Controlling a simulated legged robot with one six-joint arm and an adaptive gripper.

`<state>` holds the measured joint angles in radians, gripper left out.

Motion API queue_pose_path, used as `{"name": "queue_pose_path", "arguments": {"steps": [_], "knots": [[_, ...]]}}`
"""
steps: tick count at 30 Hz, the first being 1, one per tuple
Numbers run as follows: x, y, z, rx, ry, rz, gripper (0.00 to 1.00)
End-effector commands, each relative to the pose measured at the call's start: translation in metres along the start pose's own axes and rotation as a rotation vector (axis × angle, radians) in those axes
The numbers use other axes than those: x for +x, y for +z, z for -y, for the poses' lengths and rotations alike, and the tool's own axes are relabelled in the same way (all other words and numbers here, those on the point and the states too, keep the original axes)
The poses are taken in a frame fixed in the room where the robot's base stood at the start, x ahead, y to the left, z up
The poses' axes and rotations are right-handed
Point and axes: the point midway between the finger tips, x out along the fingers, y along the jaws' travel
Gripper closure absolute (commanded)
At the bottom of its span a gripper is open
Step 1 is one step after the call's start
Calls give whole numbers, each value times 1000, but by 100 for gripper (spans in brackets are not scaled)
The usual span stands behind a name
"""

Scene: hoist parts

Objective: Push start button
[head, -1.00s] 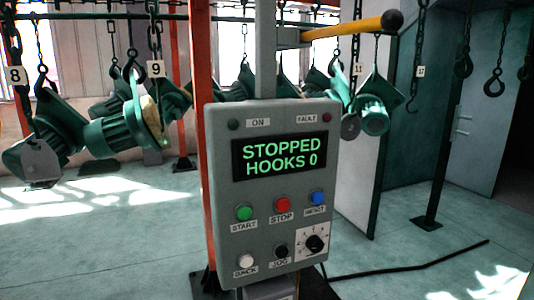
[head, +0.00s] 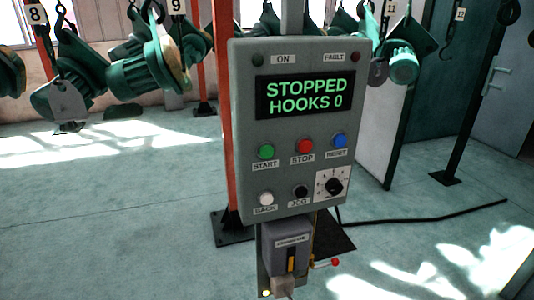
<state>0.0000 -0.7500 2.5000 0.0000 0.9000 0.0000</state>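A grey control panel (head: 297,115) stands upright on a post in the middle of the head view. Its green START button (head: 266,151) is at the left of the upper button row, above a START label. The red STOP button (head: 305,146) and blue RESET button (head: 339,140) sit to its right. The screen (head: 304,95) reads STOPPED, HOOKS 0. The white BACK button (head: 266,199), black JOG button (head: 301,192) and a rotary dial (head: 333,186) form the lower row. My gripper does not show in the view.
Green motor parts (head: 150,68) hang from numbered hooks behind the panel. An orange-red post (head: 223,120) stands just behind its left edge. A grey box (head: 287,246) with a small lever is mounted below. A black cable (head: 430,215) runs along the floor at right. The left floor is open.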

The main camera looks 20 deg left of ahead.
Motion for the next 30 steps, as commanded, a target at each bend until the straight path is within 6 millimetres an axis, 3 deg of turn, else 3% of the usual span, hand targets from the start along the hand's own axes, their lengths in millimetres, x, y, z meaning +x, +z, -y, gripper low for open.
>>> {"name": "queue_pose_path", "arguments": {"steps": [1,3,4,30], "knots": [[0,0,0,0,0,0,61],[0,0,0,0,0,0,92],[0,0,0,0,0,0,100],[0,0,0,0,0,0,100]]}}
